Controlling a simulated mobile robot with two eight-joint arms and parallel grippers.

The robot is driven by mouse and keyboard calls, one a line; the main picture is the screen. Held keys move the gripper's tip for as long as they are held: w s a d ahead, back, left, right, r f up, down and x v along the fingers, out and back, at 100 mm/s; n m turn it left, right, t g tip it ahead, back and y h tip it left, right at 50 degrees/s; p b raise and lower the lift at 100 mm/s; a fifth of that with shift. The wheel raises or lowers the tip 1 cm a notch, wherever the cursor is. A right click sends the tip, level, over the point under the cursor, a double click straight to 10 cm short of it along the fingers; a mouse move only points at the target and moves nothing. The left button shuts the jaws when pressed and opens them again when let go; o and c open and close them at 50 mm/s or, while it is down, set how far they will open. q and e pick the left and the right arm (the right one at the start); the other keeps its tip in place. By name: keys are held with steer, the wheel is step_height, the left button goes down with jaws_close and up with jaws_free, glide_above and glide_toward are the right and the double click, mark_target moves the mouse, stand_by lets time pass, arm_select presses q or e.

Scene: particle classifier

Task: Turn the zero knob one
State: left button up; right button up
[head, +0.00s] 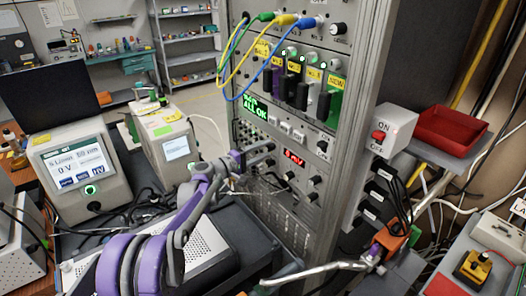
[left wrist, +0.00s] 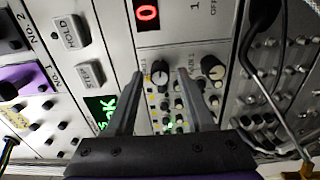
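The instrument rack (head: 355,110) stands in the middle of the head view, with a red digit display (head: 293,157) on its panel. My left gripper (head: 268,155) reaches this panel from the left. In the left wrist view its two fingers are open (left wrist: 160,73), and a black round knob (left wrist: 160,77) shows between the fingertips, with gaps on both sides. A second black knob (left wrist: 212,68) is just right of the right finger, near a partly hidden label ending in "1". I cannot read which knob is marked zero.
Green, yellow and blue cables (head: 230,75) hang at the rack's upper left. An ON/OFF switch box (head: 388,128) and red tray (head: 450,130) stand right of the rack.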

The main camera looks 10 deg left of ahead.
arm_select(q)
steer(key=shift+o, duration=0.2)
steer(key=b+v, duration=0.1)
steer(key=v, duration=0.9)
steer(key=shift+s+a+b, duration=0.25)
steer(key=shift+a+b, duration=0.05)
arm_select(e)
steer(key=shift+s+f, duration=0.3)
steer(key=shift+f, duration=0.35)
steer(key=shift+s+f, duration=0.25)
steer(key=shift+f, duration=0.35)
arm_select(q)
steer(key=shift+r, duration=0.1)
